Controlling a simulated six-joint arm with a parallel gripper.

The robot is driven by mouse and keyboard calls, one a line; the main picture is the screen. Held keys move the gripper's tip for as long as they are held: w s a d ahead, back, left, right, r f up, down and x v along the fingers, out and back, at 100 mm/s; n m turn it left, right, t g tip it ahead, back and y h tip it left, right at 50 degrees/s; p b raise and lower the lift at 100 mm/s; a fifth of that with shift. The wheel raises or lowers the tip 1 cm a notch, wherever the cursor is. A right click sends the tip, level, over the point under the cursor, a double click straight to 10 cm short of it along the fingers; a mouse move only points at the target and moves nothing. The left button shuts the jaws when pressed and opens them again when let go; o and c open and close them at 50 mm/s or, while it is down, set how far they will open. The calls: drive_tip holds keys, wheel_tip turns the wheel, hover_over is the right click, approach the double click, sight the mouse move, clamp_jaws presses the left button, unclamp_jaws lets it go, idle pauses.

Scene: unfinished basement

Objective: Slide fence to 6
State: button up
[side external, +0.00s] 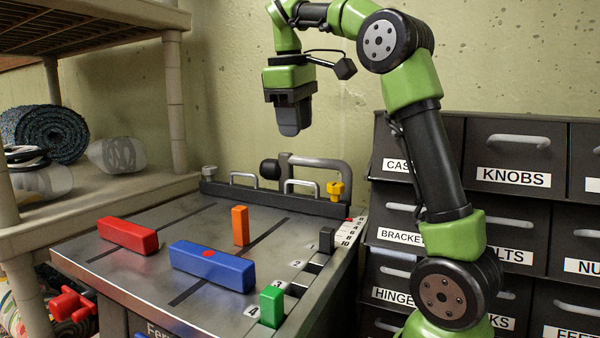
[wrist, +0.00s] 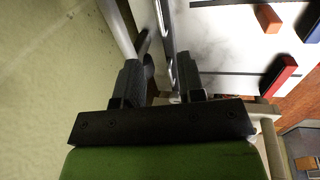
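The fence (side external: 270,200) looks to be the long dark bar across the back of the metal table.
On the table (side external: 165,240) lie a red block (side external: 128,235) and a blue block (side external: 212,267); an orange block (side external: 240,226) stands upright. Green (side external: 271,306) and dark grey (side external: 326,240) sliders sit in numbered slots at right. Labelled drawers (side external: 512,160) stand right, shelves (side external: 100,205) left.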

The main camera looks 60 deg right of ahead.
sight(300, 182)
drive_tip(key=f, duration=0.3)
drive_tip(key=d+f, duration=0.1)
drive_tip(key=f, duration=0.2)
drive_tip(key=d+f, duration=0.1)
drive_tip(key=f, duration=0.2)
drive_tip(key=shift+f, duration=0.35)
clamp_jaws()
